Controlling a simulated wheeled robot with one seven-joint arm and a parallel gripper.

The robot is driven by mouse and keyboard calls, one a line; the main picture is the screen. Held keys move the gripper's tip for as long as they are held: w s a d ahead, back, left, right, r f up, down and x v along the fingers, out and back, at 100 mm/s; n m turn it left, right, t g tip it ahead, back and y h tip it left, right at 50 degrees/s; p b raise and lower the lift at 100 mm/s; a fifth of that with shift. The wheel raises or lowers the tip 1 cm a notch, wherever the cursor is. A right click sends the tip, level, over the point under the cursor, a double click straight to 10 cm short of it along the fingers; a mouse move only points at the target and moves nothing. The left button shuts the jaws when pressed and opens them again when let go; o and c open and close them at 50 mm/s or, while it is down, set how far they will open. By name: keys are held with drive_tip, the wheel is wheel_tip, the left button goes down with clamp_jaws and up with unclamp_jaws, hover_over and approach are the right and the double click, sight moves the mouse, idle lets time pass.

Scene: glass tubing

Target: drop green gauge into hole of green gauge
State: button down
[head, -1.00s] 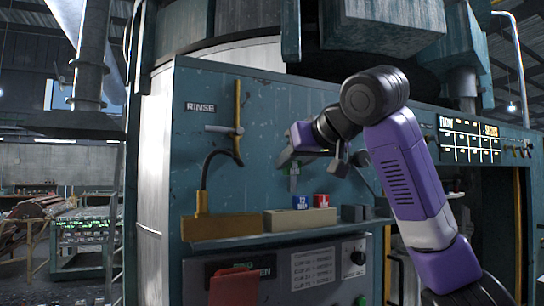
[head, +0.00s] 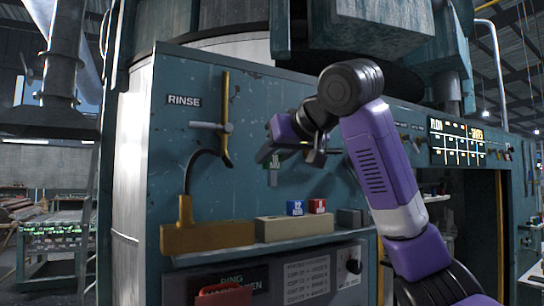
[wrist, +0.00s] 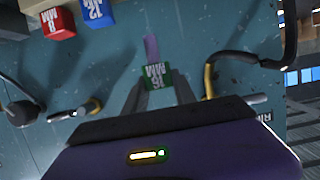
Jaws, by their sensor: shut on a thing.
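My gripper (head: 275,163) is shut on the green gauge (head: 274,177), a small block with a pale number, held in the air above the shelf. In the wrist view the gauge (wrist: 156,76) sits between the fingertips, marked 16 MM, with a slim purple-grey pin (wrist: 151,48) extending from it. A long beige block (head: 295,229) lies on the shelf below the gauge, apart from it.
A blue gauge (head: 295,207) and a red gauge (head: 317,205) stand at the beige block's right end. Dark grey blocks (head: 350,217) are to their right. A brown block (head: 208,238) with a curved hose is to the left. The teal panel (head: 240,100) rises behind the shelf (head: 270,247).

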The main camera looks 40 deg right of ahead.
sight(274, 180)
drive_tip(key=shift+f+b, duration=1.95)
drive_tip(key=shift+f, duration=0.8)
drive_tip(key=shift+f+b, duration=1.5)
drive_tip(key=shift+f, duration=0.85)
drive_tip(key=c, duration=0.9)
unclamp_jaws()
drive_tip(key=shift+s, duration=0.1)
drive_tip(key=b+v, duration=0.2)
drive_tip(key=v, duration=0.5)
drive_tip(key=shift+s+a+r, duration=0.1)
drive_tip(key=shift+s+r, duration=0.05)
drive_tip(key=shift+s, duration=0.15)
drive_tip(key=shift+s, duration=0.1)
